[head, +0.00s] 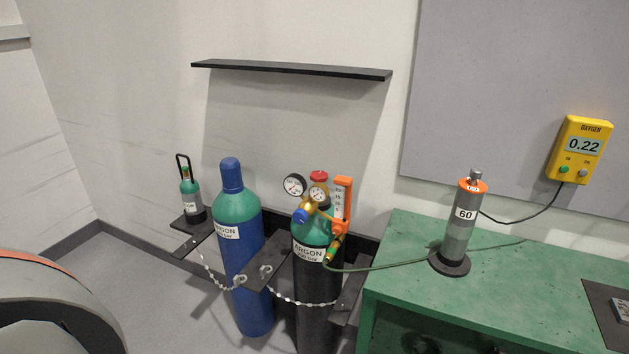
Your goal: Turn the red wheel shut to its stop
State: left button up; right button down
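The red wheel (319,176) sits on top of the black argon cylinder with a green shoulder (311,230), in the middle of the head view. Just below it is a brass regulator with two round gauges (295,185) and a blue knob (300,216). An orange-framed flow meter (342,204) stands to its right. How far the wheel is turned cannot be told. Neither gripper is in view, and nothing touches the wheel.
A blue argon cylinder (240,262) stands left of the black one, with chains (300,302) across both. A small cylinder (190,200) is farther left. A green bench (415,262) on the right holds a grey "60" cylinder (459,228). A black shelf (290,69) hangs above.

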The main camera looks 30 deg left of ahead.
aim_at(320, 176)
jog(key=i+j, duration=0.1)
jog(key=j, duration=0.8)
jog(key=j+z, duration=0.1)
jog(key=j, duration=0.8)
